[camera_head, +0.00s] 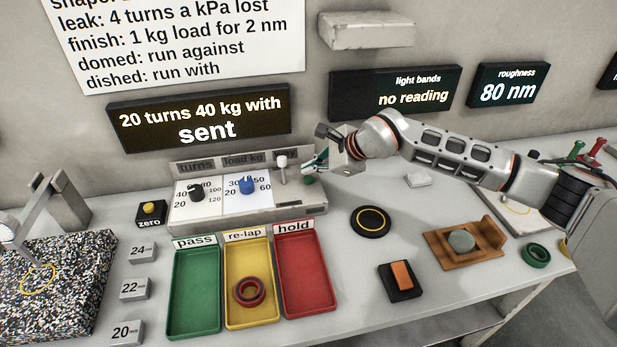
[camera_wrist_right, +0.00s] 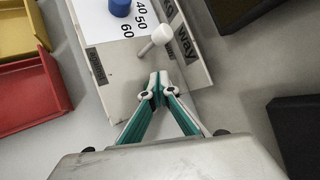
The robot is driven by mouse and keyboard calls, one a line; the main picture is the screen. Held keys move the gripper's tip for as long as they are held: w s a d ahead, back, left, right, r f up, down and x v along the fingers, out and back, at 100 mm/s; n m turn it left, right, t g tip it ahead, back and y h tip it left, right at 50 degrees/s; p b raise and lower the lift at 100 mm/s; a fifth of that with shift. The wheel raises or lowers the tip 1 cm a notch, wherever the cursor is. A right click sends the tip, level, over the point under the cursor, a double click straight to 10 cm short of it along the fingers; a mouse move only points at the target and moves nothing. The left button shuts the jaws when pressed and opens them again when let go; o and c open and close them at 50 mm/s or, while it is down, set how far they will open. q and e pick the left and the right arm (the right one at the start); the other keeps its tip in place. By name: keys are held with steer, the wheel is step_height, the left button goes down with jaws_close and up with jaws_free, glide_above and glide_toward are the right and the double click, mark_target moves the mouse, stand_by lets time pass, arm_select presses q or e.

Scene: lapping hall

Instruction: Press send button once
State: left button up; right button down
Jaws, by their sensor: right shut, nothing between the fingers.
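The control box (camera_head: 245,213) stands behind the trays, with a black turns knob (camera_head: 196,192), a blue load knob (camera_head: 247,185) and a white-tipped way lever (camera_head: 281,165). A small green round part (camera_head: 309,179), apparently the send button, shows at its right end just below my right fingertips. My right gripper (camera_head: 314,164) is shut and empty above that end. In the right wrist view its teal fingers (camera_wrist_right: 158,80) meet over the panel beside the lever (camera_wrist_right: 161,35) and hide what is under them. I cannot tell whether they touch the button. My left gripper is out of view.
The display (camera_head: 200,118) reads "20 turns 40 kg with sent". Green, yellow and red trays (camera_head: 305,277) stand in front; a red ring (camera_head: 249,291) lies in the yellow one. A black zero button box (camera_head: 151,213) is left. A black disc (camera_head: 370,221) lies right.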

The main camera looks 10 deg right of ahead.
mark_target(311, 179)
steer(key=shift+r+p, duration=1.55)
steer(key=shift+r, duration=1)
steer(key=shift+f, duration=0.1)
